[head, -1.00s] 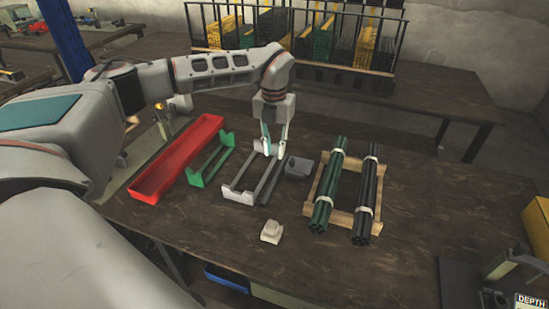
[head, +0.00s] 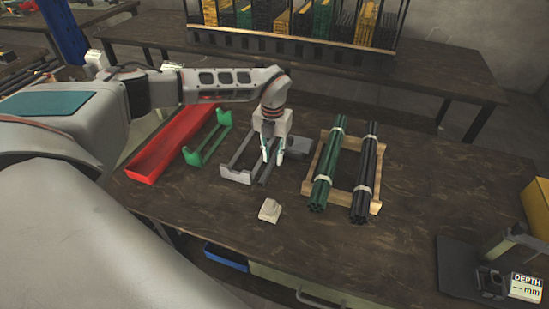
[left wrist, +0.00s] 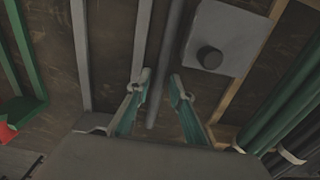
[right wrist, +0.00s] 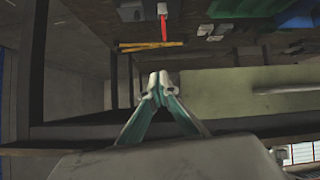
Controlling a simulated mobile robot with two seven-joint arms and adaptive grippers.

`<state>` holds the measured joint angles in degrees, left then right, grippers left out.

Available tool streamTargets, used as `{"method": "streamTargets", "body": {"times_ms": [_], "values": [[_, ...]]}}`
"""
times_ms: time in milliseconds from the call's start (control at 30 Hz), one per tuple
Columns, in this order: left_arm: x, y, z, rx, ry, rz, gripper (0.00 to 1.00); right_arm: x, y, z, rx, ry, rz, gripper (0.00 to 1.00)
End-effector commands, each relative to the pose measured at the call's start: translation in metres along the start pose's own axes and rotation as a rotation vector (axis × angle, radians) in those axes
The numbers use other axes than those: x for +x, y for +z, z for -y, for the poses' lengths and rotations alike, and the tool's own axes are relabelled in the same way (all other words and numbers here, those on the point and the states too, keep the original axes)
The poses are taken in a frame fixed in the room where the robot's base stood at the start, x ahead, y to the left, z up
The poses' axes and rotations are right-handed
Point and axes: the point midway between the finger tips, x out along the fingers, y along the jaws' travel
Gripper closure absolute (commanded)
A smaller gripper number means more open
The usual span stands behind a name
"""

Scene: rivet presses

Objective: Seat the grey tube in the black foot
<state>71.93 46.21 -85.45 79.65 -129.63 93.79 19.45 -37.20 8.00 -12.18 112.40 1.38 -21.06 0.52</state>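The grey tube (head: 266,172) lies on the table along the right side of the grey cradle, its far part hidden by my left gripper. My left gripper (head: 272,160) points down over the tube, fingers apart. In the left wrist view its fingertips (left wrist: 158,86) are either side of the line of the tube (left wrist: 165,72); I cannot tell whether they touch it.
The grey cradle (head: 236,176), a green cradle (head: 207,150) and a red tray (head: 165,158) lie left. A wooden rack (head: 342,197) with green and black rods stands right. A small beige block (head: 270,210) is in front.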

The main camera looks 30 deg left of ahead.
Motion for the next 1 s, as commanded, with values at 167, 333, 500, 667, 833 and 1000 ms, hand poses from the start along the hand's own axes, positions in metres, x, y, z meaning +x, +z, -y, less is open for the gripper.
{"method": "streamTargets", "body": {"times_ms": [167,333,500,667,833,1000], "values": [[0.001,0.001,0.000,0.000,-0.001,0.002,0.78,0.000,0.000,0.000,0.000,0.000,0.000,1.00],[0.001,0.000,0.000,0.000,-0.001,0.001,1.00,0.000,0.000,0.000,0.000,0.000,0.000,1.00],[0.001,0.001,0.000,-0.001,-0.001,0.001,1.00,0.000,0.000,0.000,0.000,0.000,0.000,1.00],[0.000,0.001,0.000,-0.001,-0.001,0.002,1.00,0.000,0.000,0.000,0.000,0.000,0.000,1.00],[-0.010,0.001,0.000,-0.001,-0.001,0.003,1.00,0.000,-0.001,0.000,0.000,0.000,-0.001,1.00],[-0.033,0.002,0.000,-0.002,-0.001,0.005,1.00,-0.002,-0.004,-0.001,-0.001,0.001,-0.003,1.00]]}}
